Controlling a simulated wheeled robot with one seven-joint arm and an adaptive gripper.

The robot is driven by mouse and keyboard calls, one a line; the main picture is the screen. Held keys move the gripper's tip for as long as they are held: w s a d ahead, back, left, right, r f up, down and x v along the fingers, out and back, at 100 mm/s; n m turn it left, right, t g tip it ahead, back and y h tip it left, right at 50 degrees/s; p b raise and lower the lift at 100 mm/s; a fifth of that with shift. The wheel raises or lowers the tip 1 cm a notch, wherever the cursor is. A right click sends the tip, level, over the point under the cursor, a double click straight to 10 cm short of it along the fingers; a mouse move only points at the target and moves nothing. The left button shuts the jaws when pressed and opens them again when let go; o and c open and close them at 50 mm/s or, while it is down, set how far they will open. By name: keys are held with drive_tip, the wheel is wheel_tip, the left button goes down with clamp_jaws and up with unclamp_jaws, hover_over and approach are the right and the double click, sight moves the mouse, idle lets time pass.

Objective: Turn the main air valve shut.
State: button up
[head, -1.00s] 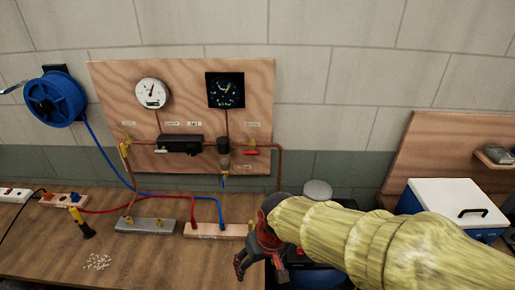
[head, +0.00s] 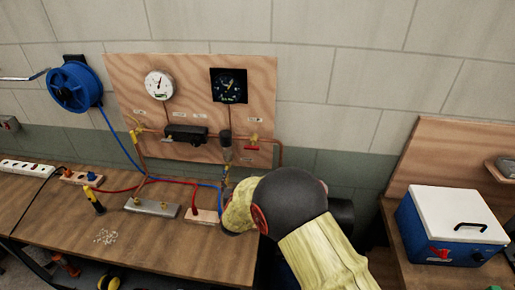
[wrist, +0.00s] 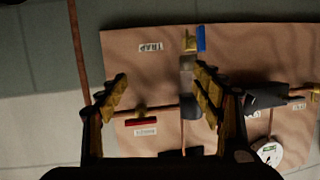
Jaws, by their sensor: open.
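A valve with a red lever (head: 252,148) sits on the copper pipe at the right of the plywood board (head: 190,75). The lever lies roughly along the pipe. In the wrist view the red lever (wrist: 140,121) shows between my open fingers, nearer the left one, with a label just below it that I cannot read. My gripper (wrist: 160,85) is open and empty, pointing at the board; its distance from the lever is unclear. In the head view my arm hides the gripper. A yellow fitting (head: 135,133) is on the pipe at the board's left.
The board carries a white gauge (head: 159,85), a dark square gauge (head: 229,85) and a black regulator (head: 186,135). A filter bowl (head: 226,143) hangs beside the valve. Hoses and blocks lie on the bench (head: 165,235). A blue cooler (head: 453,232) stands at right.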

sight(252, 147)
drive_tip(key=w+d+r+m+t+h, duration=0.1)
drive_tip(key=d+r+t+h, duration=0.25)
drive_tip(key=r, duration=0.45)
drive_tip(key=shift+g+y, duration=0.25)
drive_tip(key=shift+y, duration=0.2)
drive_tip(key=w, duration=0.2)
drive_tip(key=w+d, duration=0.1)
drive_tip(key=w, duration=0.5)
drive_tip(key=shift+d+r, duration=0.15)
drive_tip(key=shift+d, duration=0.25)
drive_tip(key=shift+c, duration=0.7)
drive_tip(key=c, duration=1)
